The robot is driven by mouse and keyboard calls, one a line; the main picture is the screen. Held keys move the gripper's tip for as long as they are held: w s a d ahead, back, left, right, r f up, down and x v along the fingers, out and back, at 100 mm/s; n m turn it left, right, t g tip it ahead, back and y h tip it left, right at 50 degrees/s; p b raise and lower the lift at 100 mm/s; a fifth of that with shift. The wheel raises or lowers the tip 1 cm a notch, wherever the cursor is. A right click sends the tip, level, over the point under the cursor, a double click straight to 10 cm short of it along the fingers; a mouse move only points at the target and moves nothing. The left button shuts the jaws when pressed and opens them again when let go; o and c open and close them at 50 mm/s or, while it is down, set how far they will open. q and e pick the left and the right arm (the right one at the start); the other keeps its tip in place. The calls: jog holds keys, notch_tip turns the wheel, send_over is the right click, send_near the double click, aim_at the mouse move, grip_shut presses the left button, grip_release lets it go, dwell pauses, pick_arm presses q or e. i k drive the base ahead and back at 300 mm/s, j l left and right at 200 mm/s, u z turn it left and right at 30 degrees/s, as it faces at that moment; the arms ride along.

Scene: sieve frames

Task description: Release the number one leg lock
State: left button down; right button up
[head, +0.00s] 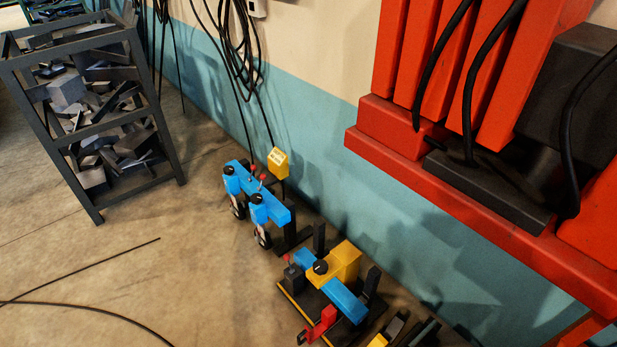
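I cannot make out a leg lock or a number one marking in the head view. Neither of my grippers shows. A large red frame (470,205) with upright red blocks and black hoses fills the upper right. A dark grey block (486,184) rests against its lower beam. Whether any leg or lock belongs to this frame is not visible.
A dark metal rack (113,132) full of grey scrap stands at left. Blue machines (262,195) and a blue-yellow machine (340,270) stand along the teal wall (330,185). Black cables lie on the floor (130,270). Floor at lower left is otherwise clear.

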aim_at(262, 176)
jog(key=i+j+z, duration=0.2)
jog(key=z, duration=0.15)
jog(key=i+j+z, duration=0.15)
jog(key=j+z, duration=0.2)
jog(key=i+j+z, duration=0.1)
jog(key=j+z, duration=0.3)
jog(key=i+j, duration=0.1)
jog(key=j, duration=0.45)
jog(key=i+j+z, duration=0.15)
jog(key=j, duration=0.35)
jog(key=i+j, duration=0.1)
jog(key=j, duration=0.45)
jog(key=i+j+z, duration=0.1)
jog(key=j, duration=0.45)
